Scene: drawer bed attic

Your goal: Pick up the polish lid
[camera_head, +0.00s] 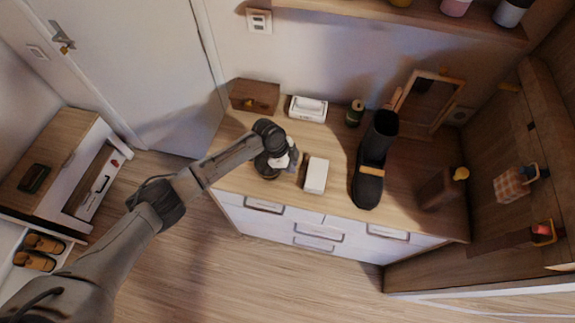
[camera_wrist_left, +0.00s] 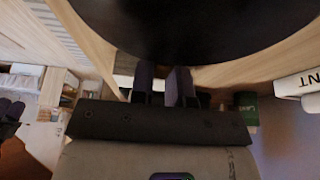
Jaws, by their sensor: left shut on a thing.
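A dark round thing (camera_head: 266,166), which looks like the polish lid or tin, shows partly under my left gripper (camera_head: 284,162) on the wooden dresser top. In the left wrist view a large black disc (camera_wrist_left: 190,28) fills the top, very close to the camera. The fingers of my left gripper (camera_wrist_left: 166,84) reach its near edge and are shut on it. I cannot tell whether the lid is clear of the tin or the dresser. My right gripper is in neither view.
A white box (camera_head: 316,175) lies just right of the gripper. A black boot (camera_head: 377,150) stands farther right. A wooden box (camera_head: 255,97), a white case (camera_head: 308,108) and a dark green jar (camera_head: 355,113) line the back. The dresser's front left is clear.

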